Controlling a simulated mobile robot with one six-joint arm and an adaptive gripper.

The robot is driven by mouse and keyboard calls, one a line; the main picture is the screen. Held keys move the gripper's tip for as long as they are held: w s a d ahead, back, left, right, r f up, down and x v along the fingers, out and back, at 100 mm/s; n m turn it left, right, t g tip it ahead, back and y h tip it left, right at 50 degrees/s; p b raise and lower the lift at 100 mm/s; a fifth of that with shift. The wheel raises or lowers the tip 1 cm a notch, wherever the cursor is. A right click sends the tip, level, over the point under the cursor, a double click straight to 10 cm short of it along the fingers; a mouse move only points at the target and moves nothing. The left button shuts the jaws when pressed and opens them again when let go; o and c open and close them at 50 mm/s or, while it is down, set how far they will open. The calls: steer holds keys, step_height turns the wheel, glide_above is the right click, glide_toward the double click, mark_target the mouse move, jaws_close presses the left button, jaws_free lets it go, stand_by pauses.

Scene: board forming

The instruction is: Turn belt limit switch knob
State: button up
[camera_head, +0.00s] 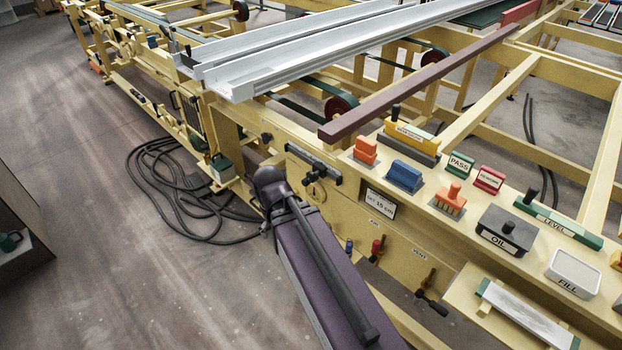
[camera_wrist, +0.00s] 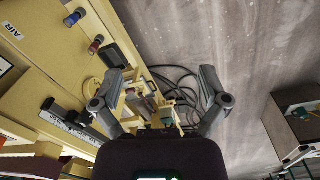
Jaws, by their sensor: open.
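No label in either view names the belt limit switch, so I cannot tell which control is its knob. In the head view, a dark knob-like fitting (camera_head: 312,176) sits below a black slotted rail (camera_head: 316,163) on the yellow machine side. The rail also shows in the wrist view (camera_wrist: 76,124). My gripper (camera_wrist: 163,82) is open in the wrist view, its two grey fingers wide apart, with nothing held. Yellow machine parts and black hoses show beyond and between the fingers. In the head view my dark arm end hides the fingers.
Red (camera_head: 376,248) and blue (camera_head: 349,245) fittings project from the machine side near the AIR label. Hoses (camera_head: 178,190) lie coiled on the floor to the left. Colored blocks and an oil box (camera_head: 508,229) crowd the top ledge.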

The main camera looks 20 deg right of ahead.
steer(key=w+d+f+n+h+b, duration=0.4)
steer(key=w+d+f+b, duration=0.1)
steer(key=f+b, duration=0.15)
steer(key=n+t+h+b, duration=0.6)
steer(key=n+h+b, duration=0.8)
steer(key=b, duration=0.8)
glide_toward(309, 178)
steer(key=s+a+r+n+y, duration=0.1)
steer(key=a, duration=0.2)
steer(key=shift+s+d+r, duration=0.15)
steer(key=shift+d+r, duration=0.05)
steer(key=shift+d, duration=0.1)
steer(key=x, duration=1.3)
steer(key=shift+w+d+f, duration=0.2)
steer(key=shift+d+f, duration=0.05)
steer(key=shift+d, duration=0.1)
steer(key=c, duration=1.1)
